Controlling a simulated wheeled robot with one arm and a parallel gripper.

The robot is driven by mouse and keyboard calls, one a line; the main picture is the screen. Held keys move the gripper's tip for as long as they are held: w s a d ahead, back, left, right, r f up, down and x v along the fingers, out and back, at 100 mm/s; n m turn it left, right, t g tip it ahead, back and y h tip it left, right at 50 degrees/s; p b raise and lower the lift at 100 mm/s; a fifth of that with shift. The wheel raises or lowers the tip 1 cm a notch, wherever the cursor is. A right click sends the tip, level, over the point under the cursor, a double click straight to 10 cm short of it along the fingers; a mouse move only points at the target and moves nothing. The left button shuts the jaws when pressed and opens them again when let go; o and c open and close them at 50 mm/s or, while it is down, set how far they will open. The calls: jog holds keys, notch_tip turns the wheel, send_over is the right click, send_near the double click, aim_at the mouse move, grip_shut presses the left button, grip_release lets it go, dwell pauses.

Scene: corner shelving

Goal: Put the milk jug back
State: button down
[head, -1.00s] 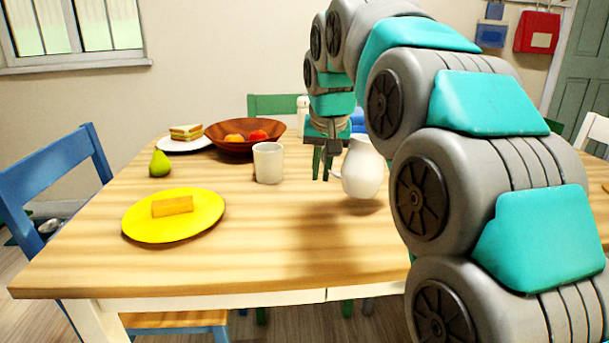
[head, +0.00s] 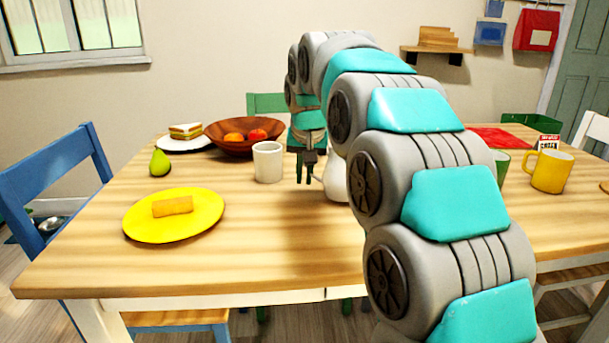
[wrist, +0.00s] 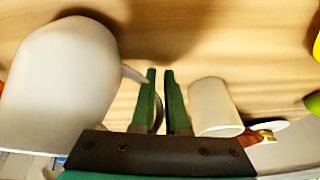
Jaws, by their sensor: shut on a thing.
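The white milk jug (head: 336,178) is at the middle of the table, partly hidden behind my arm in the head view. In the wrist view the jug (wrist: 60,85) fills the left side. My gripper (head: 304,182) is left of the jug, with its green fingers pointing down and shut on the jug's handle. In the wrist view the fingers (wrist: 162,75) are close together, with part of the handle showing between them. I cannot tell whether the jug's base touches the table.
A white cup (head: 268,162) stands close left of my gripper. A brown fruit bowl (head: 240,150) is behind it. A yellow plate (head: 140,220) and a green pear (head: 160,163) are at left. A yellow mug (head: 551,172) stands at right. The table's front middle is clear.

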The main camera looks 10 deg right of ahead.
jog(key=shift+f, duration=0.25)
jog(key=c, duration=1.2)
grip_release()
jog(key=shift+c, duration=0.2)
jog(key=o, duration=0.6)
jog(key=shift+c, duration=0.2)
jog(key=shift+r, duration=0.1)
jog(key=v, duration=1.2)
